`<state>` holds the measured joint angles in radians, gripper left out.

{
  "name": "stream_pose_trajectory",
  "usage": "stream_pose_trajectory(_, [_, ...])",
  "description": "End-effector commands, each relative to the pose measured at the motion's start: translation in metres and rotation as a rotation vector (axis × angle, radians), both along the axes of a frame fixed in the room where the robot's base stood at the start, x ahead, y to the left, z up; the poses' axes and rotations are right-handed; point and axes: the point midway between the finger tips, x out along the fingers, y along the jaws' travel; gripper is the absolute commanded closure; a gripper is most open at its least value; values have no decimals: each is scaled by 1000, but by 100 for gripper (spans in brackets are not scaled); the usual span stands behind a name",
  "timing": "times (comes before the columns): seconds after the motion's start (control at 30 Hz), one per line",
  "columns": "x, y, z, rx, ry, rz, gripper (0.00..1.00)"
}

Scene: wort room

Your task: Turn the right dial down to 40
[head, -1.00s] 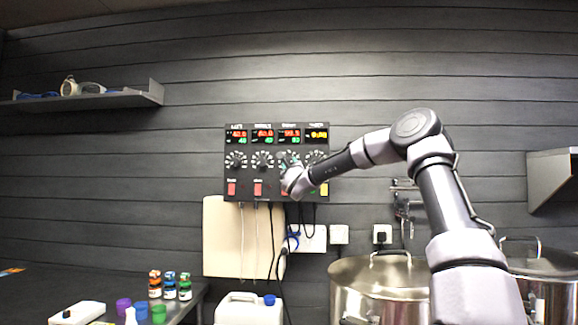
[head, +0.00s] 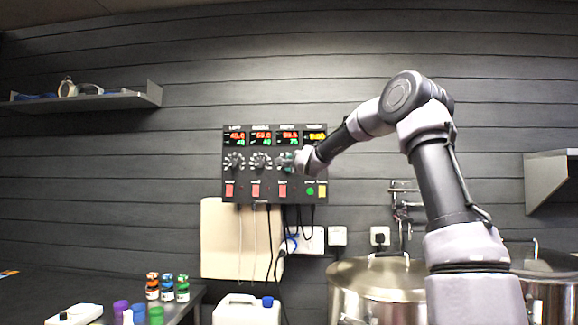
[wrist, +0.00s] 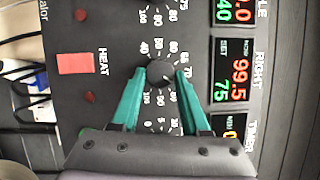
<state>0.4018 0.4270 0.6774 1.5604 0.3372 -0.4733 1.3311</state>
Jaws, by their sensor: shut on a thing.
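The right dial (wrist: 160,72) is a black round knob with a white number scale, on the dark control panel. My gripper (wrist: 159,78) has two teal fingers, one on each side of the knob, shut on it. The display marked RIGHT (wrist: 231,75) shows a red 99.5 and a green 75 beside SET.
The left dial (head: 234,162) and middle dial (head: 261,162) sit to the left on the panel. The red HEAT switch (wrist: 75,63) is close to the gripped dial. Cables hang below the panel, and steel pots (head: 375,285) stand at lower right.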

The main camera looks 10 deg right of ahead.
Motion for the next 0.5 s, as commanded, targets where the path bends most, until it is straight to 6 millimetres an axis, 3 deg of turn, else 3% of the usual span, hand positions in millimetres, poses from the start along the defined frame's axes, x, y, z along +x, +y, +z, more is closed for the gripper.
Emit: stream_pose_trajectory(0.5, [0,5,5,-436,116,5,100])
